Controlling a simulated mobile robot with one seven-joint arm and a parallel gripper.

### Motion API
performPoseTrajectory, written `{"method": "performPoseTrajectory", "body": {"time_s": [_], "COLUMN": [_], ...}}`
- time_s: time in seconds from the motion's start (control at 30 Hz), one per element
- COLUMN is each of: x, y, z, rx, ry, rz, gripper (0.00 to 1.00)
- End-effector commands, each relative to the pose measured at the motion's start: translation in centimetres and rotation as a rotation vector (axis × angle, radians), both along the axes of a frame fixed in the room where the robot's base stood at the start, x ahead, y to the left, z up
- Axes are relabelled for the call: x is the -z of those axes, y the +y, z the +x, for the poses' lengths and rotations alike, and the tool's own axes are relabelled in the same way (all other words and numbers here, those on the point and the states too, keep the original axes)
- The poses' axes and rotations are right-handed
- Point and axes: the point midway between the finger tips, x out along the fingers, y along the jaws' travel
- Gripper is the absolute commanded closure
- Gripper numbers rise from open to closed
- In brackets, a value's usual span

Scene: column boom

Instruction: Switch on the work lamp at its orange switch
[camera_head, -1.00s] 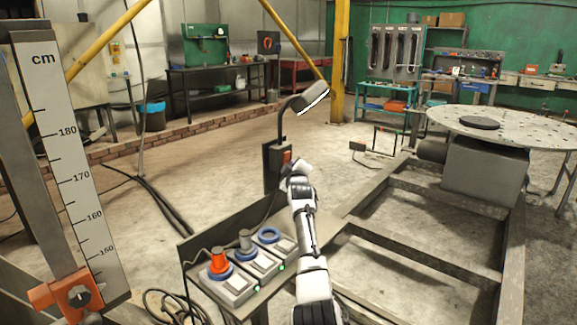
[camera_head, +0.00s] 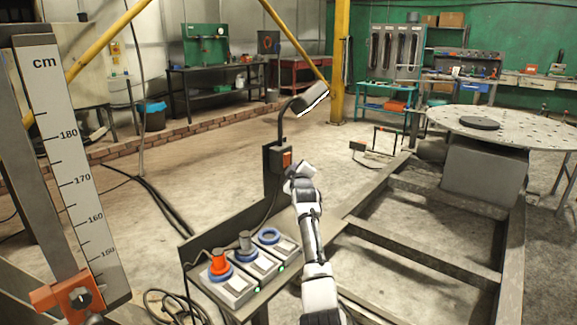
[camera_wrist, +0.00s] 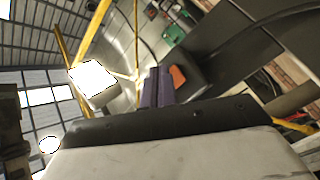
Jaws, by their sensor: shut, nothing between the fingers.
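The work lamp has a grey head (camera_head: 312,97) on a curved dark post (camera_head: 281,125); its underside shows bright white. In the wrist view the lamp's face (camera_wrist: 92,78) is glaring white. The orange switch (camera_head: 287,159) sits on the dark box (camera_head: 271,160) at the foot of the post; it also shows in the wrist view (camera_wrist: 178,77), just right of my fingertips. My gripper (camera_head: 291,172) is just below and in front of the switch in the head view. Its purple fingers (camera_wrist: 157,87) are together and empty. I cannot tell whether they touch the switch.
A scale post (camera_head: 70,160) stands at left. A round perforated table (camera_head: 510,125) and a steel frame are at right.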

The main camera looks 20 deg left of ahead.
Motion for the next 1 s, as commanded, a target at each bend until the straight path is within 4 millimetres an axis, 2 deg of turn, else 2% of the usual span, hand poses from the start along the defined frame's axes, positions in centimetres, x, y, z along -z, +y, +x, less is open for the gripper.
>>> {"method": "performPoseTrajectory", "body": {"time_s": [0.5,1.0], "x": [-0.6,-0.6], "y": [-4.3,-4.6], "z": [-1.5,-1.7], "rx": [0.002,0.0], "ry": [0.001,0.0], "rz": [-0.001,0.0], "gripper": [1.0,1.0]}}
